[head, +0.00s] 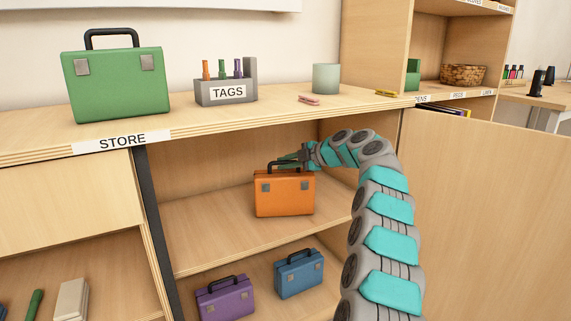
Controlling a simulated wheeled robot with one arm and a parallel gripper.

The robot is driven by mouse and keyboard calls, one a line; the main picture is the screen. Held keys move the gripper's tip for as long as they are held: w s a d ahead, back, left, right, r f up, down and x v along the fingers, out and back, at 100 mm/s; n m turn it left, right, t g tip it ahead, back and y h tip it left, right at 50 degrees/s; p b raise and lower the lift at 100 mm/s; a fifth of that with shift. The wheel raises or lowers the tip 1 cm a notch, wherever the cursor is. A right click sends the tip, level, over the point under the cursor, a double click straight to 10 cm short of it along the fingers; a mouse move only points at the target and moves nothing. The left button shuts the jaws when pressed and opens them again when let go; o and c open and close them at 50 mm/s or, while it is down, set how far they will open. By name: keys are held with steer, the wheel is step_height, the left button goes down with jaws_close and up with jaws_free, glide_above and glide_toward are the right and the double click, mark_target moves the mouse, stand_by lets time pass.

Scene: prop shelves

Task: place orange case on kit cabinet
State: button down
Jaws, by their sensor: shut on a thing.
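An orange case (285,196) with a black handle and grey latches is upright in the upper open compartment under the STORE top. My gripper (284,161) comes from the right and is shut on the case at its handle. The fingers partly hide the handle. I cannot tell whether the case's base touches the shelf board (205,225) or is just above it. No label reading kit cabinet is visible; the nearest unit carries a STORE label (122,141).
A purple case (225,299) and a blue case (299,273) stand on the lower shelf. The top's front edge overhangs my gripper closely.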

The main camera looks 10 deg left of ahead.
steer(key=c, duration=0.8)
jaws_free()
steer(key=shift+c, duration=0.2)
steer(key=b+v, duration=0.1)
steer(key=v, duration=1.1)
steer(key=shift+r, duration=0.1)
